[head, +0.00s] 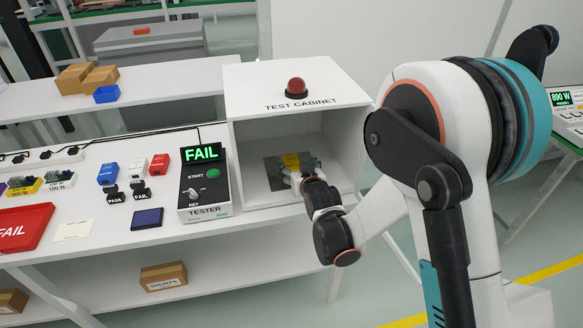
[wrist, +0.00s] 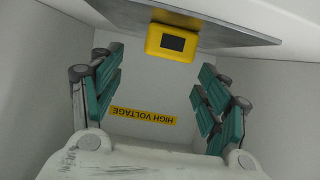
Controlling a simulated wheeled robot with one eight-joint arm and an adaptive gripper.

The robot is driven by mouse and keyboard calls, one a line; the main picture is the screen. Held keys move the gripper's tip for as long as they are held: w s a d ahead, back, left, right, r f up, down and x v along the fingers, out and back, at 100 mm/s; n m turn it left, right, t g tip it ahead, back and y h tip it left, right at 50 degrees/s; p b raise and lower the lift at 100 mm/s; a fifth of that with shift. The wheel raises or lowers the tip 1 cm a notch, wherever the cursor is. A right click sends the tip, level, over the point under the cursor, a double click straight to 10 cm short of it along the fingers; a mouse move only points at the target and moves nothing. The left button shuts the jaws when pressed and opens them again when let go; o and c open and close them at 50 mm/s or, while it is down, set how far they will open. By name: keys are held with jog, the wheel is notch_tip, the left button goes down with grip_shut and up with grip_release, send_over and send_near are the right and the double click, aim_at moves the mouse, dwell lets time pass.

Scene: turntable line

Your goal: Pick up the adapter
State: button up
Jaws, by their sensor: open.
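A yellow box-shaped piece with a dark rectangular face, which I take to be the adapter (wrist: 173,42), sits on a grey plate (wrist: 215,40) inside the test cabinet. In the head view, the yellow adapter (head: 291,160) shows just beyond my gripper (head: 306,176), partly hidden by it. My gripper reaches into the cabinet's open front. In the wrist view, my gripper (wrist: 160,78) is open, with its teal-padded fingers apart and nothing between them. The adapter lies beyond the fingertips, toward the top of that view, and they do not appear to touch it.
The test cabinet (head: 348,118) has close side walls and a red lamp (head: 297,87) on top. A yellow HIGH VOLTAGE label (wrist: 143,115) is on an inner wall. The tester (head: 206,188), reading FAIL, stands left of the cabinet. A red FAIL tray (head: 38,213) is farther left.

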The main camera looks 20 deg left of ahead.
aim_at(292, 163)
jog(key=b+x, duration=0.1)
jog(key=x, duration=0.1)
jog(key=b+x, duration=0.1)
jog(key=x, duration=0.2)
jog(key=shift+s+a+f, duration=0.15)
jog(key=shift+a+f, duration=0.05)
jog(key=shift+f, duration=0.2)
jog(key=c, duration=1.4)
jog(key=shift+r, duration=0.1)
notch_tip(292, 163, up, 10)
jog(key=p, duration=0.4)
